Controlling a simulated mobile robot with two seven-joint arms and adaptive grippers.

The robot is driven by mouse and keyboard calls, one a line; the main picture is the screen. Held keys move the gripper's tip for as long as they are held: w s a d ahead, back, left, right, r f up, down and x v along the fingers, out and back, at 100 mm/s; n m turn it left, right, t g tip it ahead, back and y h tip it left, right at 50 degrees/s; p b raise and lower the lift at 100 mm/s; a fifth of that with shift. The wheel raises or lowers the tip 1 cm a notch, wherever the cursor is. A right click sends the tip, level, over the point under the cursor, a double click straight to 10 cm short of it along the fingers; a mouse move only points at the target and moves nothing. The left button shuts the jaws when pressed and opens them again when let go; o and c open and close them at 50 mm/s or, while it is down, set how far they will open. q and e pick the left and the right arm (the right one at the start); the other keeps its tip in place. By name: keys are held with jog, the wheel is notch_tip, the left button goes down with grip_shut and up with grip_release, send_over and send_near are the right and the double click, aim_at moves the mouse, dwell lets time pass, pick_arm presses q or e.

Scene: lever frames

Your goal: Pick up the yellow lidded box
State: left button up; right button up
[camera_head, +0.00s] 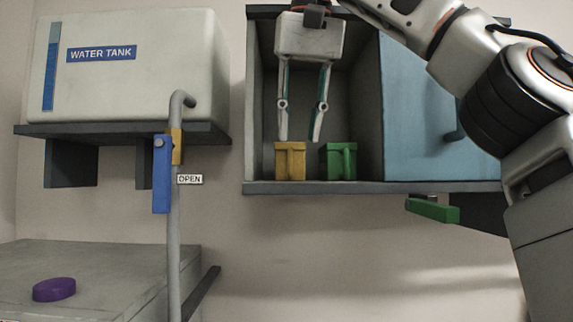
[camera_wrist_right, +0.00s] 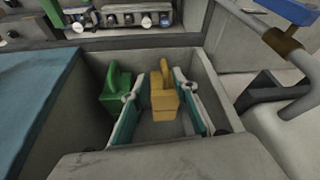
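The yellow lidded box (camera_head: 290,161) stands upright on the floor of an open cabinet compartment in the head view. It also shows in the right wrist view (camera_wrist_right: 164,103), framed between my two fingers. My right gripper (camera_head: 299,139) points down from above, open and empty, with its fingers apart. In the head view its fingertips are just above the boxes, the left one over the yellow box and the right one near the gap to the green box. I cannot tell the exact depth gap. My left gripper is not in view.
A green box (camera_head: 338,161) stands close to the right of the yellow one. The cabinet's side walls and blue door (camera_head: 418,120) bound the space. A water tank (camera_head: 125,75), a pipe with a blue lever (camera_head: 161,175) and a purple disc (camera_head: 54,289) are at left.

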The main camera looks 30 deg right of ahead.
aim_at(292, 150)
jog(key=shift+w+a+x, duration=0.1)
jog(key=shift+w+x, duration=0.05)
jog(key=shift+x, duration=0.7)
jog(key=shift+w+a+x, duration=0.1)
jog(key=shift+a+x, duration=0.05)
jog(key=shift+x, duration=0.65)
jog(key=shift+w+a+x, duration=0.1)
jog(key=shift+w+x, duration=0.05)
jog(key=shift+x, duration=0.7)
jog(key=shift+w+d+f, duration=0.1)
jog(key=shift+w+f, duration=0.05)
jog(key=shift+f, duration=0.2)
grip_shut()
